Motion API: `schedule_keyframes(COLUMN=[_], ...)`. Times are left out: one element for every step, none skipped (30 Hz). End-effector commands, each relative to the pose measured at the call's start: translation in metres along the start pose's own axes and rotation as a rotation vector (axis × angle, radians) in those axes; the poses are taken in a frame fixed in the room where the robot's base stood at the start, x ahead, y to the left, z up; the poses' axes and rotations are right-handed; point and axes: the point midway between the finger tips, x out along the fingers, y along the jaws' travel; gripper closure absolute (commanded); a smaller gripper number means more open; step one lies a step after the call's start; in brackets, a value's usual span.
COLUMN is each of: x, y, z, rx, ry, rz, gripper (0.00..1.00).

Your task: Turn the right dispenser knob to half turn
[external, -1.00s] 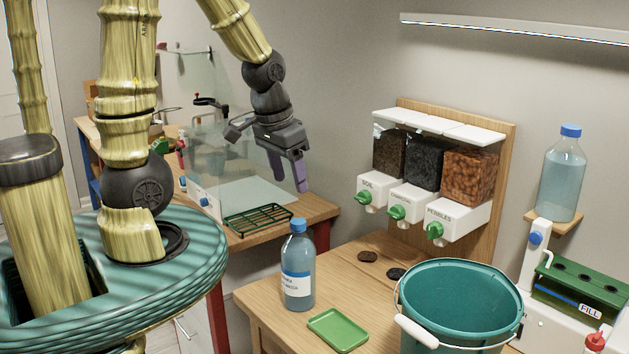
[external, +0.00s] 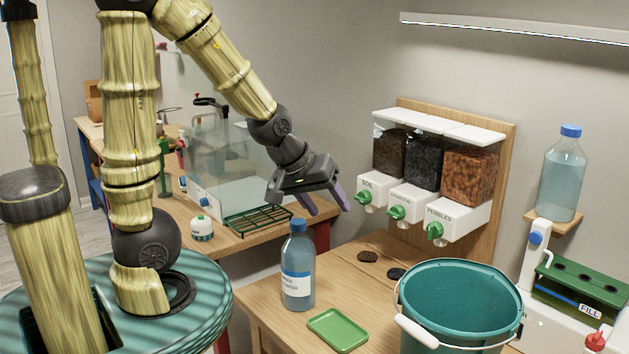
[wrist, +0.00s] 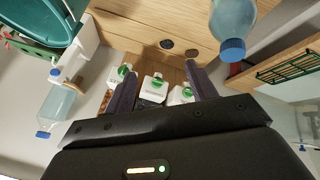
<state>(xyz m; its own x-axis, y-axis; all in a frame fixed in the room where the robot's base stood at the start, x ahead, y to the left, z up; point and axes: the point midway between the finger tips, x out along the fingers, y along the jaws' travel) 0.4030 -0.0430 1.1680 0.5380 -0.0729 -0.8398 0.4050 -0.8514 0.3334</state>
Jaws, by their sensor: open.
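The right dispenser, labelled PEBBLES, holds orange-brown pebbles (external: 469,177) behind a clear front. Its green knob (external: 435,231) sits on the front of its white spout box (external: 462,222). The other two dispensers have green knobs too, the middle one (external: 397,212) and the left one (external: 364,198). My gripper (external: 326,203) is open and empty, in the air left of the dispensers and apart from them. In the wrist view the right knob (wrist: 124,70) shows near one finger, and the middle knob (wrist: 157,76) lies between the fingers. The right knob's exact angle is hard to tell.
A teal bucket (external: 405,290) stands on the wooden table in front of the dispensers. A labelled blue bottle (external: 298,265) and green tray (external: 338,331) are at left. Two dark discs (external: 368,257) lie below the dispensers. A water bottle (external: 562,180) stands at right.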

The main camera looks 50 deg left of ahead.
Motion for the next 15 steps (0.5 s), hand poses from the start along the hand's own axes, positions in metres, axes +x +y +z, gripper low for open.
schedule_keyframes(x=[0.019, 0.023, 0.029, 0.034, 0.038, 0.043, 0.047, 0.051, 0.056, 0.060, 0.063, 0.068, 0.071, 0.074, 0.078], y=[0.001, 0.003, 0.006, 0.009, 0.011, 0.014, 0.016, 0.018, 0.021, 0.023, 0.025, 0.028, 0.030, 0.031, 0.033], z=[0.007, 0.008, 0.009, 0.009, 0.010, 0.011, 0.011, 0.012, 0.013, 0.014, 0.015, 0.016, 0.017, 0.017, 0.018], rx=[-0.055, -0.093, -0.145, -0.182, -0.220, -0.270, -0.308, -0.346, -0.398, -0.435, -0.474, -0.527, -0.564, -0.602, -0.655], ry=[0.027, 0.042, 0.062, 0.076, 0.089, 0.106, 0.119, 0.129, 0.144, 0.154, 0.162, 0.173, 0.180, 0.187, 0.195], rz=[0.029, 0.046, 0.070, 0.088, 0.107, 0.132, 0.153, 0.173, 0.201, 0.224, 0.245, 0.274, 0.298, 0.321, 0.352], gripper=[0.44, 0.44, 0.44, 0.44, 0.44, 0.44, 0.44, 0.44, 0.44, 0.44, 0.44, 0.44, 0.44, 0.44, 0.44])
